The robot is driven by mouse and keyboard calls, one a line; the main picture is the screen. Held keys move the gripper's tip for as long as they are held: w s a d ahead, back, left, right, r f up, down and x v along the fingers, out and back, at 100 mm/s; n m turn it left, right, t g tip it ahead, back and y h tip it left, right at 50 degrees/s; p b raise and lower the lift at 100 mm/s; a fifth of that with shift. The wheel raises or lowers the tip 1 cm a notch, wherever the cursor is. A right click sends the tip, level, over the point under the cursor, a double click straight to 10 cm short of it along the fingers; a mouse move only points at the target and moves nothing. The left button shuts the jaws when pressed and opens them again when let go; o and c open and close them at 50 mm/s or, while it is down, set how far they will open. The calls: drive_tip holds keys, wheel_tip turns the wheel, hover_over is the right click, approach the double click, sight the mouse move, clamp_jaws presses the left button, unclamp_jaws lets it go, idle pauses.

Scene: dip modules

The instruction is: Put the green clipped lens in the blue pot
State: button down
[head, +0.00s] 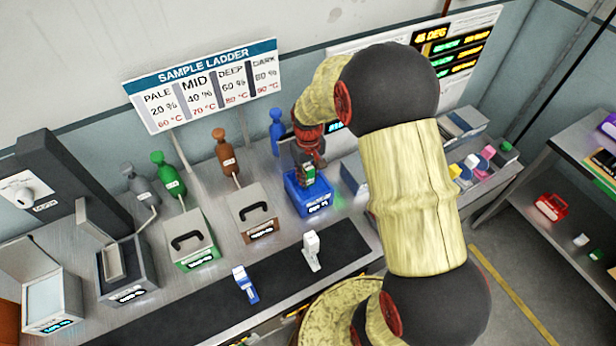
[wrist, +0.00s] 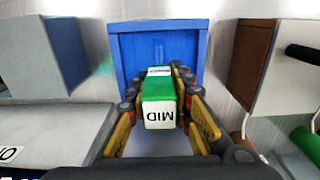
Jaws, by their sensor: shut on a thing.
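My gripper (head: 309,163) is shut on the green clipped lens (head: 309,175), a small green block with a white end. In the wrist view the lens (wrist: 160,101) sits between the two fingers (wrist: 161,112), its white face reading "MID". The blue pot (head: 316,204) is open-topped and stands on the bench below the gripper. The lens is over the pot's opening; I cannot tell whether its lower end is below the rim. The blue pot (wrist: 203,45) also shows behind the lens in the wrist view.
A brown pot (head: 255,220) and a green pot (head: 192,246), both with handled lids on, stand left of the blue pot. A white clipped piece (head: 311,250) and a blue one (head: 245,284) stand on the dark strip in front. Small coloured blocks (head: 472,163) lie at the right.

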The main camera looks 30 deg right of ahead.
drive_tip(key=shift+f, duration=0.2)
drive_tip(key=c, duration=1.6)
unclamp_jaws()
drive_tip(key=shift+c, duration=0.2)
drive_tip(key=shift+o, duration=0.3)
drive_tip(key=shift+r, duration=0.1)
wheel_tip(320, 180, up, 12)
drive_tip(key=shift+r+p, duration=0.1)
drive_tip(key=shift+p, duration=0.65)
drive_tip(key=s+a+r+t, duration=0.1)
drive_tip(key=s+a+r, duration=0.2)
drive_tip(key=s+r, duration=0.3)
drive_tip(key=s+a+r+t, duration=0.2)
drive_tip(key=s+a+r, duration=0.1)
drive_tip(key=r, duration=0.5)
drive_tip(key=s+a+r+t, duration=0.1)
drive_tip(key=s+a+r, duration=0.1)
drive_tip(key=s, duration=0.4)
drive_tip(key=s+a+r+t, duration=0.1)
drive_tip(key=s+a+r, duration=0.1)
drive_tip(key=s, duration=0.4)
drive_tip(key=shift+s+a+r+t, duration=0.15)
drive_tip(key=shift+s+r+t, duration=0.05)
drive_tip(key=shift+s+t, duration=0.1)
